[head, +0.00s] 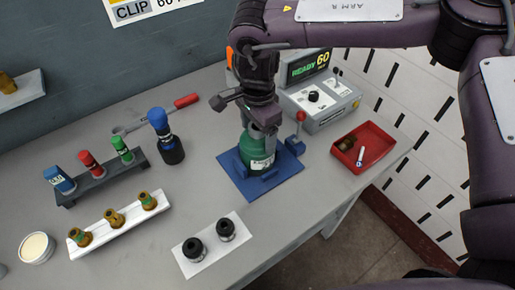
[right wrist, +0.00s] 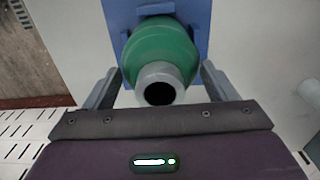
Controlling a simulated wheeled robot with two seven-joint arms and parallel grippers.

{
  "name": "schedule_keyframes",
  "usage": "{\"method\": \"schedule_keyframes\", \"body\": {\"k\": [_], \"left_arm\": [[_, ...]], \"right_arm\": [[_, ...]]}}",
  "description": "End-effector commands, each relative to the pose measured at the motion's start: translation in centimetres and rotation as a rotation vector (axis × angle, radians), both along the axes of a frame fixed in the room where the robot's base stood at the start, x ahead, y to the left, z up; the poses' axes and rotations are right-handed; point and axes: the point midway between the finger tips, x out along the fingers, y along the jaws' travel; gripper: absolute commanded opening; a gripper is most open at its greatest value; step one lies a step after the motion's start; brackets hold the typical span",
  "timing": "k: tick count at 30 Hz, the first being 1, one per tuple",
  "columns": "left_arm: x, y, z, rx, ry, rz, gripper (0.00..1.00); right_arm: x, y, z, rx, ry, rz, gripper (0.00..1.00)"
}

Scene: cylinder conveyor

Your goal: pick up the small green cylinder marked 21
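A small green cylinder (head: 122,150) stands in the dark rack (head: 98,184) at the left, beside a red and a blue one. I cannot read its number. A larger green cylinder-like body (head: 257,150) with a pale label stands on the blue base (head: 280,188). In the right wrist view this green body (right wrist: 160,48) has a grey neck with a dark hole. My right gripper (head: 248,110) is over it, with its fingers (right wrist: 162,88) apart on either side of the neck. It looks open and holds nothing. My left gripper is not in view.
A white strip with brass pieces (head: 115,216) and a white plate with two black knobs (head: 208,244) lie in front. A blue-topped dark cylinder (head: 164,138) stands near the rack. A control box (head: 322,100) and red tray (head: 375,139) are to the right.

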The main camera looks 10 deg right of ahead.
Motion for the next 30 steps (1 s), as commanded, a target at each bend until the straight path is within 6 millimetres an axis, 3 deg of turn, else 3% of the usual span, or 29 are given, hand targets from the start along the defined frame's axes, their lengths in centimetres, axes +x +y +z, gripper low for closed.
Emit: {"method": "schedule_keyframes", "body": {"k": [1,13,23,30], "left_arm": [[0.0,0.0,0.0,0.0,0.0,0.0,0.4],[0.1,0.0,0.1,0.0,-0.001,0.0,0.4],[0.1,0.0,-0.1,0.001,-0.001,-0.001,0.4],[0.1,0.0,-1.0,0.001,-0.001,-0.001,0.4]], "right_arm": [[0.0,0.0,0.0,0.0,0.001,0.0,0.58],[0.1,0.1,0.3,0.002,-0.003,0.0,0.08],[0.2,0.1,0.8,0.003,-0.006,0.0,0.07],[0.3,0.1,4.4,0.005,-0.009,0.0,0.07]]}}
